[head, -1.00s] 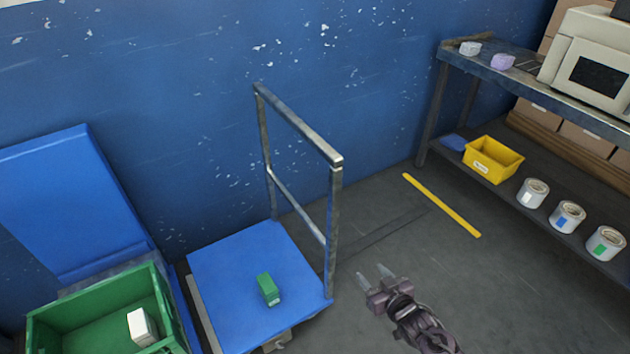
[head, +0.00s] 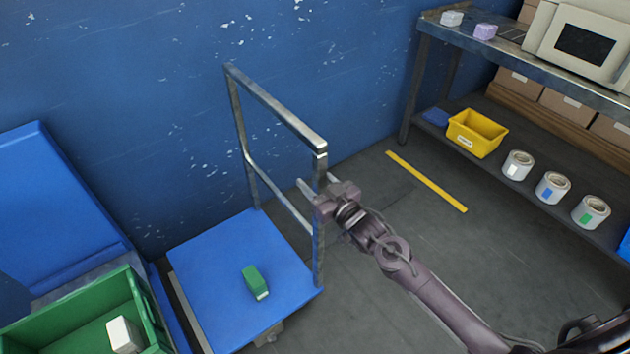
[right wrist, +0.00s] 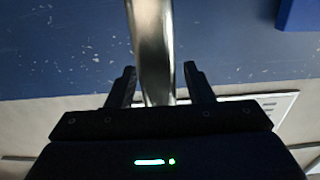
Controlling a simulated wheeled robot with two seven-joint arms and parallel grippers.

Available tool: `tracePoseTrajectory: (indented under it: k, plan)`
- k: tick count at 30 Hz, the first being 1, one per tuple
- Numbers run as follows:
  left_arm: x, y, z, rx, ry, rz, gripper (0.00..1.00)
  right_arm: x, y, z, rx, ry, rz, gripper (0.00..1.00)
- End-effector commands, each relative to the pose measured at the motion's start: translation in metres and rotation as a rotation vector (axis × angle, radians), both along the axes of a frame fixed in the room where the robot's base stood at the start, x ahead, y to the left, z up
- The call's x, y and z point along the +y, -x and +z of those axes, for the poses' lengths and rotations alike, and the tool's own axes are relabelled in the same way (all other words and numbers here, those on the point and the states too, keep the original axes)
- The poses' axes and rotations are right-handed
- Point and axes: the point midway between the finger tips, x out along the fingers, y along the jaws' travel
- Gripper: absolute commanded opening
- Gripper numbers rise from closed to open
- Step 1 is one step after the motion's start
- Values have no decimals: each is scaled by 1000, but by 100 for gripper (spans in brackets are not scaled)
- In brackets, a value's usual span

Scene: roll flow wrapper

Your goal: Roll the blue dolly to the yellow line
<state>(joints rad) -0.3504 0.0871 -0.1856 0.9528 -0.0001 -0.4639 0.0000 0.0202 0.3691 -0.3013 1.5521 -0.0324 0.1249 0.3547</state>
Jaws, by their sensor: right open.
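The blue dolly (head: 212,275) stands on the floor by the wall, its flat blue deck carrying a small green box (head: 255,282). Its metal push handle (head: 275,107) rises upright from the deck's right side. The yellow line (head: 427,181) lies on the floor to the right of the dolly. My right gripper (head: 319,182) is open at the handle's near post. In the right wrist view a metal bar (right wrist: 152,45) of the handle runs between the two spread fingers (right wrist: 160,72); contact cannot be told. My left gripper is not in view.
A green crate (head: 150,305) with a white box stands left of the dolly. A metal shelf (head: 425,95) at the right holds a yellow bin (head: 477,134), several cans and a microwave-like machine (head: 580,45). The floor between dolly and line is clear.

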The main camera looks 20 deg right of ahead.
Motion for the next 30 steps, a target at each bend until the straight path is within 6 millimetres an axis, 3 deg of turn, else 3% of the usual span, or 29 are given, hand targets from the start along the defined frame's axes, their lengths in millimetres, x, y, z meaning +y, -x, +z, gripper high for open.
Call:
tracePoseTrajectory:
  k: [8,19,30]
  plan:
    - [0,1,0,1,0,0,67,1,-2,0,1,0,0,47]
    - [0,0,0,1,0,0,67,0,-2,0,1,1,0,0]
    - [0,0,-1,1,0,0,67,-8,-5,0,-1,3,-3,0]
